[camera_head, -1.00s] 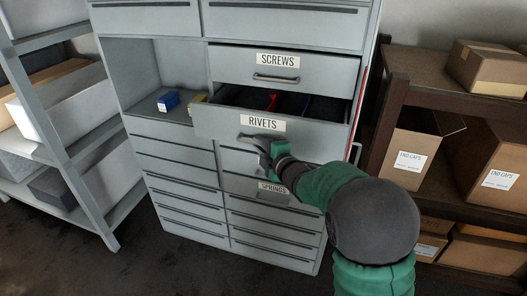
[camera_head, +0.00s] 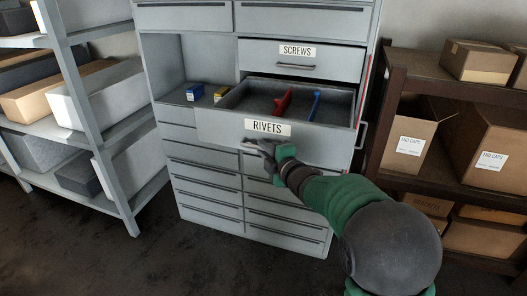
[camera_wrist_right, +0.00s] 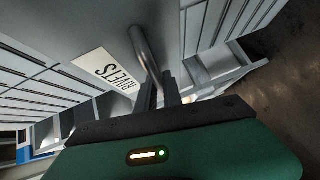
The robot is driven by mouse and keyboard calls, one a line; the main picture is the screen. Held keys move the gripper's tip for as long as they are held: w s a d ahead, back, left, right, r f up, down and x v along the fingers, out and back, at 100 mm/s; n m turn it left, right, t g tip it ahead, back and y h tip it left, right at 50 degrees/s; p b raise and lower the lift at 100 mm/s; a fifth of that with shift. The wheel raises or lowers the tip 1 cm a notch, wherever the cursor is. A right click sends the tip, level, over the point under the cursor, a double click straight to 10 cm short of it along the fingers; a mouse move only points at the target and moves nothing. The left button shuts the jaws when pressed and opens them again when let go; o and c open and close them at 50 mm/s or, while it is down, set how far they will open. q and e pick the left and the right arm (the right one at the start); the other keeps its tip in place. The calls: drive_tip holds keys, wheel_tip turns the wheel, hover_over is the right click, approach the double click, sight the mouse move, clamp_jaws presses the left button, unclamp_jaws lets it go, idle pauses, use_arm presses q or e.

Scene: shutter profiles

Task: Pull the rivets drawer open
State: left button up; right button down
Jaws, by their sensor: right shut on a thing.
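The rivets drawer (camera_head: 225,127) stands well out of the grey cabinet, its front labelled RIVETS. A red tool and a blue tool (camera_head: 314,106) lie inside it. My right gripper (camera_head: 262,147) is at the drawer front, just below the label. In the right wrist view, the two dark fingers (camera_wrist_right: 163,95) are shut on the metal bar handle (camera_wrist_right: 144,52), next to the RIVETS label (camera_wrist_right: 105,70). My left gripper is not in view.
The screws drawer (camera_head: 340,58) above is closed. A blue box (camera_head: 194,93) and a yellow box (camera_head: 221,93) sit in the open cabinet niche. A brown shelf with cartons (camera_head: 408,137) stands close at right, a grey rack at left. Open floor lies in front.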

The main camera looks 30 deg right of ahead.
drive_tip(key=shift+f, duration=0.2)
drive_tip(key=c, duration=1.8)
unclamp_jaws()
drive_tip(key=shift+o, duration=0.2)
drive_tip(key=shift+w, duration=0.15)
drive_tip(key=shift+d, duration=0.1)
drive_tip(key=s+a+r+p, duration=0.1)
drive_tip(key=s+r, duration=0.1)
drive_tip(key=s, duration=1.4)
drive_tip(key=shift+s, duration=0.3)
drive_tip(key=shift+a+r, duration=0.1)
